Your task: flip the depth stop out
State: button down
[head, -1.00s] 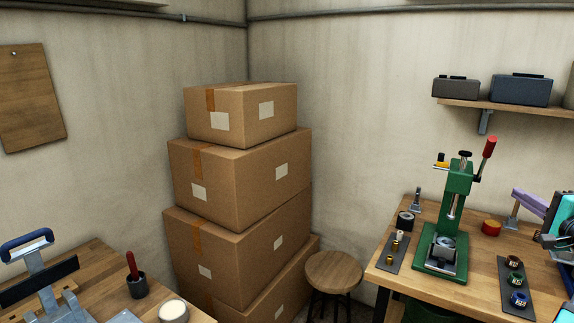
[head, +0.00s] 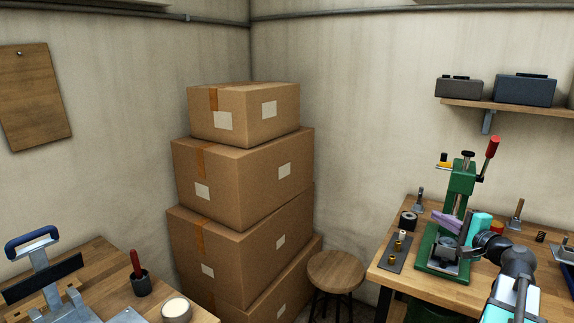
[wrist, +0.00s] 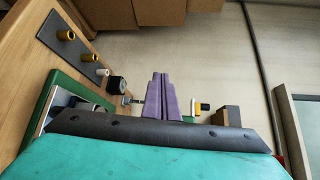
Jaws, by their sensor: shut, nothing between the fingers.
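The green press (head: 460,183) stands on the right bench, with a red-knobbed lever (head: 491,148) at its top right. A small yellow and black part (head: 444,162) sticks out at the upper left of the press head; it may be the depth stop. A yellow and black part (wrist: 201,106) also shows in the wrist view, right of my fingers. My gripper (head: 438,218) has purple fingers, is shut and empty, and is in front of the press column, below the press head. In the wrist view my gripper (wrist: 160,76) points away from the camera. Contact cannot be told.
A dark mat (head: 391,263) with several small parts lies left of the press, beside a black roll (head: 408,221). A red item (head: 497,227) is partly hidden behind my arm. A stool (head: 336,269) and stacked boxes (head: 243,190) stand left of the bench.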

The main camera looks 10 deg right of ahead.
jog(key=w+a+f+n+g+y, duration=0.15)
jog(key=w+a+f, duration=0.25)
jog(key=a+f, duration=0.65)
jog(key=w+a+f+n+g+y, duration=0.1)
jog(key=w+a+f+g+y, duration=0.2)
jog(key=a+f, duration=0.75)
jog(key=s+a+f+n+g+y, duration=0.1)
jog(key=s+a+f+n+g, duration=0.15)
jog(key=a+f, duration=0.7)
jog(key=s+a+f+n+g+y, duration=0.1)
jog(key=s+a+f+g, duration=0.3)
jog(key=a+f, duration=0.6)
jog(key=s+a+f+n+g+h, duration=0.1)
jog(key=s+a+f+n+g, duration=0.3)
jog(key=s+f, duration=0.65)
jog(key=s+a+f+n+g+h, duration=0.1)
jog(key=s+a+f+n+g, duration=0.15)
jog(key=s+a+f, duration=0.55)
jog(key=s+d+f+n+g+h, duration=0.2)
jog(key=s+d, duration=0.3)
jog(key=s, duration=0.4)
jog(key=s+d+f+n+g+h, duration=0.3)
jog(key=s+d+f+n+h, duration=0.1)
jog(key=s, duration=0.4)
jog(key=shift+s+d, duration=0.4)
